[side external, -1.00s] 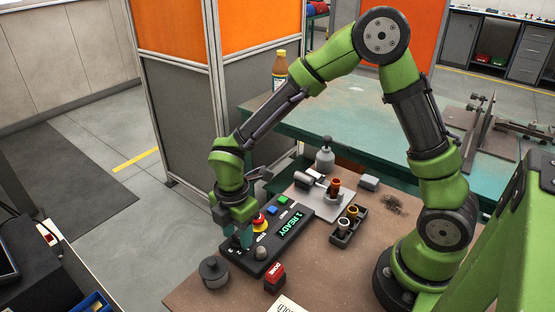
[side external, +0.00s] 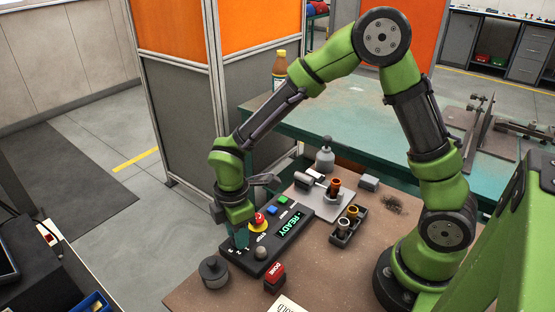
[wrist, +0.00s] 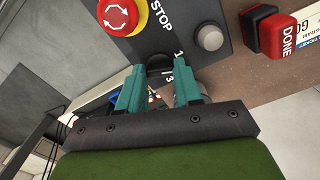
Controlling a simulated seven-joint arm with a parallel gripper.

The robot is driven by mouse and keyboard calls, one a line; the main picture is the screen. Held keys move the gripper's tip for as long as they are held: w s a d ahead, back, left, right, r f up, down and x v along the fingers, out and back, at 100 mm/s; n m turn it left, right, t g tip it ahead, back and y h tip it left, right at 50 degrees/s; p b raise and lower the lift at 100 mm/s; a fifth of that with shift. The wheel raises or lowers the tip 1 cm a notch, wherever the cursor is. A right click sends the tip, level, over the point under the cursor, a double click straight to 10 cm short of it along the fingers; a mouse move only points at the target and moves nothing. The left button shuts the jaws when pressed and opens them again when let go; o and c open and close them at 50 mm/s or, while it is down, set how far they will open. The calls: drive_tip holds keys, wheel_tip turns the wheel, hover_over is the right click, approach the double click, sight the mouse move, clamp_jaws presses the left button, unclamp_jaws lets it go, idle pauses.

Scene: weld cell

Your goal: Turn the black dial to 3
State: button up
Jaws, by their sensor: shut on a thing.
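The black dial (wrist: 157,63) sits at the near end of the dark control panel (side external: 297,222), mostly hidden between my fingertips. In the wrist view my gripper (wrist: 160,74) has its two teal fingers on either side of the dial, shut on it. The printed marks 1 and 3 show beside the right finger; the pointer cannot be made out. In the side view my gripper (side external: 241,240) points down at the panel end and hides the dial. The panel's green display reads READY; the character before it is unclear.
A red emergency stop (side external: 259,220) on a yellow base and a grey knob (side external: 261,252) stand close to my gripper. A red DONE button (side external: 274,274) and a dark round pot (side external: 214,270) are nearby. A tray (side external: 348,228) with small parts lies right of the panel.

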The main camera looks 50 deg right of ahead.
drive_tip(key=m, duration=1.3)
drive_tip(key=shift+m, duration=0.4)
idle(0.4)
drive_tip(key=o, duration=1)
drive_tip(key=shift+o, duration=0.2)
wheel_tip(320, 180, up, 17)
drive_tip(key=shift+w, duration=0.1)
